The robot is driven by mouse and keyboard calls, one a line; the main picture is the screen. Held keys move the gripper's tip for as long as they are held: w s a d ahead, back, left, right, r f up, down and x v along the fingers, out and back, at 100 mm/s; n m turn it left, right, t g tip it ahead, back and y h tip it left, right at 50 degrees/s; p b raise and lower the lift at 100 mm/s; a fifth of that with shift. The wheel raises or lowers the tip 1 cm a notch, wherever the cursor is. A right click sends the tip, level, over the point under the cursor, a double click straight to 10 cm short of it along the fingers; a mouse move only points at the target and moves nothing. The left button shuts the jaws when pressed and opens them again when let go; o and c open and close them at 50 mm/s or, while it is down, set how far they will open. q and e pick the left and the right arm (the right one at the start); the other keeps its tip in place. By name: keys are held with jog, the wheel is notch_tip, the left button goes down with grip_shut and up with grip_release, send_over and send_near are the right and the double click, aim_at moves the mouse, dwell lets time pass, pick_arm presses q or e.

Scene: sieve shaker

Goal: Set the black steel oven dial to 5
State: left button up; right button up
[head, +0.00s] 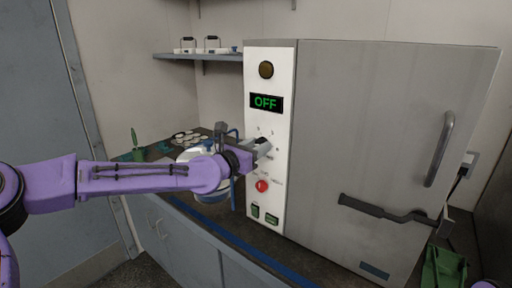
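The oven (365,130) has a large grey steel door and a white control panel (284,80) on its left. The green display (266,103) on the panel reads OFF. My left gripper (262,148) is at the middle of the panel, below the display, where small dial markings show around it. The gripper and wrist cover the dial, so I cannot make out the dial or its pointer. I cannot tell whether the fingers are open or shut, or whether they touch the dial. My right gripper is not in view.
The oven door has a dark lever (375,209). A counter with pale discs (186,136) lies behind my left arm.

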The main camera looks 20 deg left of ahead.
pick_arm(q)
jog(key=shift+m, duration=0.3)
jog(key=m+b, duration=0.6)
jog(key=m, duration=2.1)
jog(key=shift+b, duration=0.3)
dwell(0.4)
jog(key=o, duration=1.1)
jog(key=shift+c, duration=0.2)
